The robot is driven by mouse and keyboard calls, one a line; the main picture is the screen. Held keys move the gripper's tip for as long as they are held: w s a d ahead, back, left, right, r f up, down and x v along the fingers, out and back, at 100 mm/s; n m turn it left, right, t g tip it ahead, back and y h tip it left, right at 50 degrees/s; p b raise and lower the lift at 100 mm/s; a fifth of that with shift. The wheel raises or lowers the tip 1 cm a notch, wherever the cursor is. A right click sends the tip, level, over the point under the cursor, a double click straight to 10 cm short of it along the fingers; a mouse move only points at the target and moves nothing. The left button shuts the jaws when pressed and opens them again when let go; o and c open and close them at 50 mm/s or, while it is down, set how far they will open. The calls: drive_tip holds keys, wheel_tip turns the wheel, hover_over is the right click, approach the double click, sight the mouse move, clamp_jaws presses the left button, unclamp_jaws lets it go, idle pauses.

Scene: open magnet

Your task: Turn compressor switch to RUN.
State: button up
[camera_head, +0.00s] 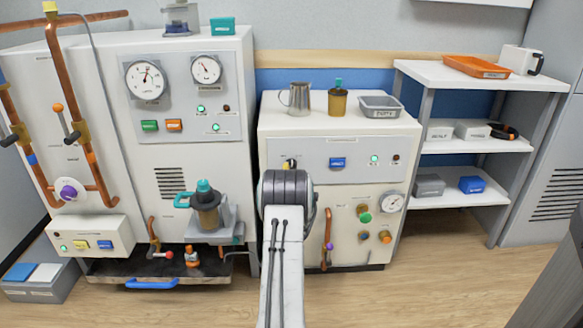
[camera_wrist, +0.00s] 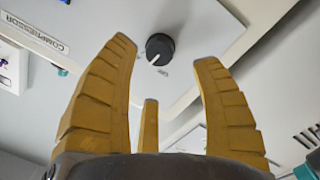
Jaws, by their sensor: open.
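The compressor switch is a round black knob (camera_wrist: 160,49) with a white pointer line, on a pale panel in the wrist view. Its pointer slants toward the lower left of that picture. Small lettering beside it is too small to read surely. A COMPRESSOR label (camera_wrist: 34,34) is at the left. My gripper (camera_wrist: 165,52) is open, its yellow fingers apart, with the knob seen between the fingertips; no contact shows.
A blue button (camera_head: 337,162) and a green lamp (camera_head: 374,159) are right of my gripper. A pitcher (camera_head: 299,98), a brown canister (camera_head: 338,101) and a grey tray (camera_head: 381,107) stand on the cabinet. A taller cabinet (camera_head: 200,160) is at the left.

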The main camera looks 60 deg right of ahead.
sight(291, 167)
drive_tip(key=shift+m, duration=0.3)
drive_tip(key=shift+b+x, duration=2.15)
drive_tip(key=shift+x, duration=1.5)
drive_tip(key=shift+o, duration=0.2)
drive_tip(key=c, duration=1.2)
